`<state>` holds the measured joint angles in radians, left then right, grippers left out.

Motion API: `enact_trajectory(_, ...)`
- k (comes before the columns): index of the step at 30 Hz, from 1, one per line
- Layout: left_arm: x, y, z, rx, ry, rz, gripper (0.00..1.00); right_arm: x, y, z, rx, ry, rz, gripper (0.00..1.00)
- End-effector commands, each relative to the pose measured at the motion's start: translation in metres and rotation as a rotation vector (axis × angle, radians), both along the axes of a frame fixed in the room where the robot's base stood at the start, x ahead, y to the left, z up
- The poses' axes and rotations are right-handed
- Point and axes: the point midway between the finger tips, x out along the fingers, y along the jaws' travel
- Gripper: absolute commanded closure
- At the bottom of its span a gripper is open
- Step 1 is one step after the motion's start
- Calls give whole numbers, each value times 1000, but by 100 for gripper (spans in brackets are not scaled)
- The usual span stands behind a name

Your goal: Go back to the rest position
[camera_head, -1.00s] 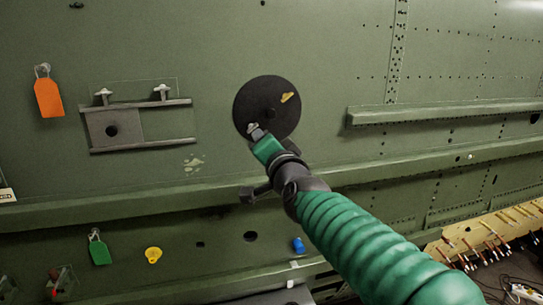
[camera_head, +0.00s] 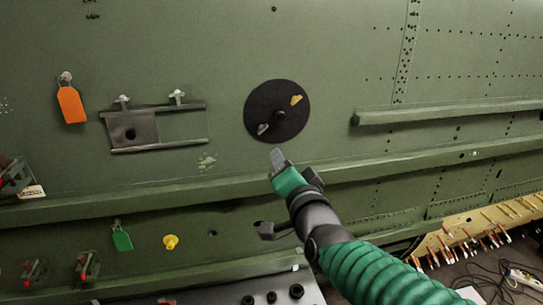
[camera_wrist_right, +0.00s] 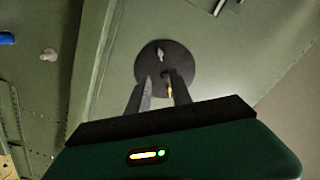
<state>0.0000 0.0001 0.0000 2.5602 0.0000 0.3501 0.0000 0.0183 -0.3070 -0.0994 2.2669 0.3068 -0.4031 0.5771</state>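My right gripper (camera_head: 277,160) is just below the round black disc (camera_head: 277,111) on the green fuselage panel, apart from it in the head view. In the right wrist view its two fingers (camera_wrist_right: 163,92) stand apart with nothing held between them; the disc (camera_wrist_right: 166,62) shows beyond. The disc carries a silver latch (camera_head: 263,128) and a yellow latch (camera_head: 297,100). My right arm's green sleeve reaches in from the lower right. My left gripper is in neither view.
A sliding plate (camera_head: 132,130) sits between two rails at left. An orange tag (camera_head: 71,104), a green tag (camera_head: 122,240) and a yellow knob (camera_head: 170,242) are on the panel. A horizontal ledge (camera_head: 130,192) crosses below. A rack of tools (camera_head: 480,232) is at lower right.

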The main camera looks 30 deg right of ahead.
Motion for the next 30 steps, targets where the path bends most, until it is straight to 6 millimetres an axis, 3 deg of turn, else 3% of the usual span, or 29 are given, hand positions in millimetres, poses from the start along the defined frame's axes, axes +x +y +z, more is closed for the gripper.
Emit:
enact_trajectory(5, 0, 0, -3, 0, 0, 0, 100, 1, 1, -7, -4, 12, 4, 74)
enact_trajectory(8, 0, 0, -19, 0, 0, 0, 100, 4, 9, -50, -39, 91, 30, 74)
enact_trajectory(11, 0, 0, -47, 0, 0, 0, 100, 4, 24, -129, -111, 250, 89, 74)
enact_trajectory(13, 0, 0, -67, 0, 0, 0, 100, -1, 37, -195, -175, 386, 148, 74)
enact_trajectory(17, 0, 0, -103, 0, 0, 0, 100, -26, 58, -312, -295, 643, 278, 74)
enact_trajectory(21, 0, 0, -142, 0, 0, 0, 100, -73, 77, -432, -422, 916, 448, 74)
enact_trajectory(24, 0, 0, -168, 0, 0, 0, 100, -116, 85, -504, -504, 1097, 580, 74)
enact_trajectory(27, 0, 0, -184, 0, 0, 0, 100, -154, 89, -551, -565, 1234, 695, 74)
enact_trajectory(30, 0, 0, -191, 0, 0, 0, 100, -177, 90, -572, -599, 1311, 766, 74)
